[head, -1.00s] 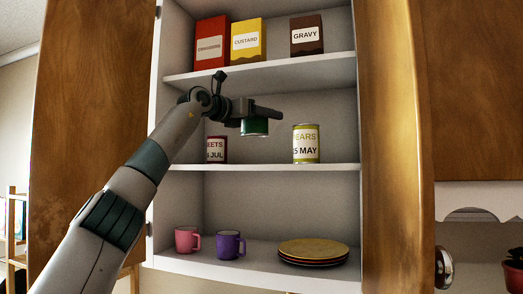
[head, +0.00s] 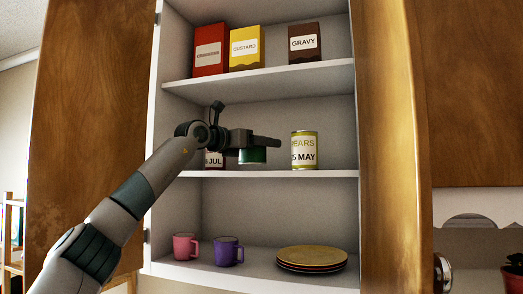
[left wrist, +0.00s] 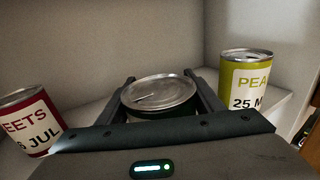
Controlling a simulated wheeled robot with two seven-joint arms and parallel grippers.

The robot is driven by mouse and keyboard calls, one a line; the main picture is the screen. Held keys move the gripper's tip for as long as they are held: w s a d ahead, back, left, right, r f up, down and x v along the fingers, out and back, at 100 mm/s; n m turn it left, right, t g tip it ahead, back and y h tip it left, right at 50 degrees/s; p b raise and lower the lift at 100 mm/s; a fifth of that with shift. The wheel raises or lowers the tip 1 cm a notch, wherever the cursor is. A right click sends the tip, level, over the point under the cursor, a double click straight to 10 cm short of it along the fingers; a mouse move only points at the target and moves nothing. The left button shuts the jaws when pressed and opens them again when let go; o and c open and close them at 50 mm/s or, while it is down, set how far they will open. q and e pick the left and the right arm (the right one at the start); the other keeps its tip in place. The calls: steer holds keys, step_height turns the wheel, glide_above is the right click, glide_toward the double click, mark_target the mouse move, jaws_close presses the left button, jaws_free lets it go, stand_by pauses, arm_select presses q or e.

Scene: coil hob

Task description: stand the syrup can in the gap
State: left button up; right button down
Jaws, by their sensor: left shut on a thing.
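The syrup can, green with a silver lid, is in my left gripper (head: 262,141); its green side (head: 252,156) shows below the fingers. In the left wrist view its lid (left wrist: 158,93) lies between the two fingers, which are shut on it. The can looks upright, its base close to the middle shelf (head: 275,173); I cannot tell whether it touches. The gap lies between the dark red beets can (left wrist: 30,122), mostly behind my gripper in the head view, and the yellow-green pears can (head: 304,151), also in the wrist view (left wrist: 245,88). My right gripper is not in view.
Red (head: 210,50), yellow custard (head: 246,45) and brown gravy (head: 305,43) boxes stand on the shelf above. Below are a pink mug (head: 185,246), a purple mug (head: 227,251) and stacked plates (head: 312,258). A wooden door (head: 85,130) is on the left.

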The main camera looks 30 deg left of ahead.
arm_select(q)
steer(key=shift+f, duration=0.7)
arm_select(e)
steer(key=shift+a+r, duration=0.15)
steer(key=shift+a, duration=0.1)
arm_select(q)
steer(key=shift+f, duration=0.2)
steer(key=o, duration=1.6)
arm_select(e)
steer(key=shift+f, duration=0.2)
